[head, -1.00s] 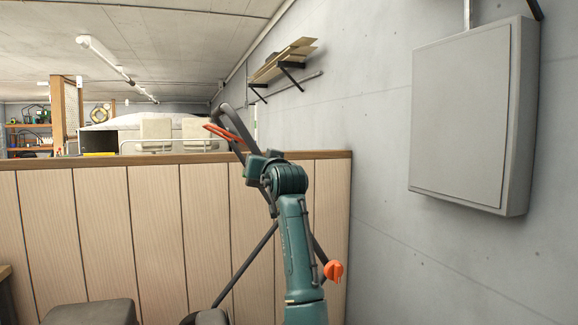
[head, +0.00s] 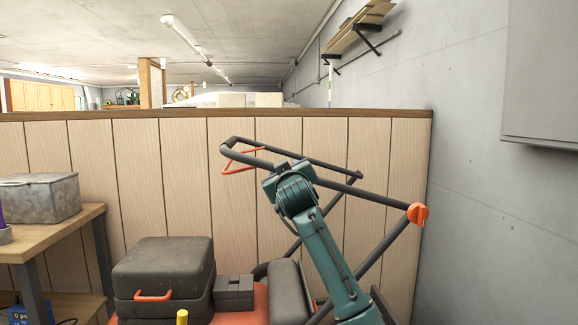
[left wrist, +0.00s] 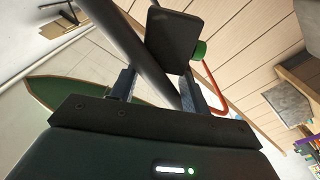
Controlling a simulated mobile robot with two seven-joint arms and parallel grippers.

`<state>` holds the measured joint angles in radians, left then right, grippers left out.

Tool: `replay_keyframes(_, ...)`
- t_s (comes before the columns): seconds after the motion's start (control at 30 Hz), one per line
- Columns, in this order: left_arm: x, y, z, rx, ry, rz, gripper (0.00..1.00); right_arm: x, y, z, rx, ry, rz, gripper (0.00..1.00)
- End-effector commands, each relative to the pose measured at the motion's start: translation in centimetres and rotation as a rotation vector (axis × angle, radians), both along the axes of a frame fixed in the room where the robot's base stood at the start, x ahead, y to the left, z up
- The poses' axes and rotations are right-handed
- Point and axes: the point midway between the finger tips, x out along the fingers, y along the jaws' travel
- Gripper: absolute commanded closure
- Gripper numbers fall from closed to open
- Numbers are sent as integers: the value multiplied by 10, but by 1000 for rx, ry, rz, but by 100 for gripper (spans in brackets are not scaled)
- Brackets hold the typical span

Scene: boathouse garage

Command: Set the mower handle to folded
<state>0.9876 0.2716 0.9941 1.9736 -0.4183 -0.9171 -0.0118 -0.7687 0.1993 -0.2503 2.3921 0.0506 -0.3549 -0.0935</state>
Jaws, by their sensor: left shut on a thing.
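The mower's dark grey handle (head: 335,183) stretches left from an orange knob (head: 418,214) and slopes slightly up to its looped end. An orange bail (head: 240,165) hangs at that end. Dark lower struts run down from the knob to the mower's orange deck (head: 248,305). My left gripper (head: 283,168) is at the near side bar, close to the looped end. In the left wrist view, the bar (left wrist: 125,42) runs between the fingers of my left gripper (left wrist: 158,90), which is shut on it. The orange bail shows beside it. My right gripper is not in view.
A wood-panelled partition (head: 150,165) stands behind the mower. A grey concrete wall (head: 470,200) with a grey cabinet (head: 545,75) is at right. A wooden bench (head: 60,238) with a metal box (head: 40,198) is at left.

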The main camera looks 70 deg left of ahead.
Motion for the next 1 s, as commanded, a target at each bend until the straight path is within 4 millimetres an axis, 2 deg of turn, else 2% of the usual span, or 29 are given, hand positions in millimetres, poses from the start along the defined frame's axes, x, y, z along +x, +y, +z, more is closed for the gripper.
replay_keyframes(0.03,4,0,-8,-9,4,-11,94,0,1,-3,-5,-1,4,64)
replay_keyframes(0.1,3,0,-9,-11,-5,-10,94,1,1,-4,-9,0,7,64)
replay_keyframes(0.53,0,1,-8,-10,-16,-4,94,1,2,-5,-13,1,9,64)
replay_keyframes(0.57,0,1,-8,-9,-16,-3,52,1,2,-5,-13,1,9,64)
replay_keyframes(0.8,-2,1,-7,-6,-19,1,33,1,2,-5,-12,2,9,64)
replay_keyframes(1.0,-3,1,-7,-6,-22,3,33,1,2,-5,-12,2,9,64)
